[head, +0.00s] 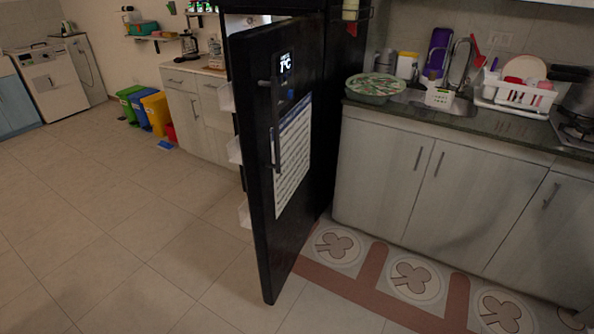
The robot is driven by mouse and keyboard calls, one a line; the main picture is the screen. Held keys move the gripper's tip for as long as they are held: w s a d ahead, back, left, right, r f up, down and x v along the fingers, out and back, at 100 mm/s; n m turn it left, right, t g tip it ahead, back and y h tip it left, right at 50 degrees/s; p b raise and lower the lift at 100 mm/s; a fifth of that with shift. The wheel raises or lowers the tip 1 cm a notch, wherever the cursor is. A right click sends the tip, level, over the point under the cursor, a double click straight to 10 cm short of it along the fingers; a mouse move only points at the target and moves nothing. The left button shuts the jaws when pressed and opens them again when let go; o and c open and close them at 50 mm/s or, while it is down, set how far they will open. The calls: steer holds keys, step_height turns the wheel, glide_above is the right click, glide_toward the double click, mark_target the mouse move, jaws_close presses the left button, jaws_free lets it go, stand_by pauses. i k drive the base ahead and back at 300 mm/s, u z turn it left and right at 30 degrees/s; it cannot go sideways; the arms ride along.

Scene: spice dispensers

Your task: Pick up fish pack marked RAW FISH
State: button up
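No pack marked RAW FISH shows in the head view. A black refrigerator (350,90) stands in the middle, and its door (262,215) is swung open towards me. The door carries a small lit display, a dark handle and a printed sheet. White shelf bins stick out from the inner side of the door. The inside of the refrigerator is hidden behind the door. My gripper is not in view.
Coloured bins (155,112) and a white washing machine (50,80) stand at the far left. The tiled floor (110,230) at left is clear.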

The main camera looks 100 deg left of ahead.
mark_target(220, 62)
steer(key=u, duration=0.85)
steer(key=i, duration=0.25)
steer(key=u, duration=2)
steer(key=k, duration=1.25)
steer(key=z, duration=0.35)
steer(key=i, duration=0.5)
steer(key=u, duration=1)
steer(key=i, duration=1.8)
steer(key=z, duration=0.15)
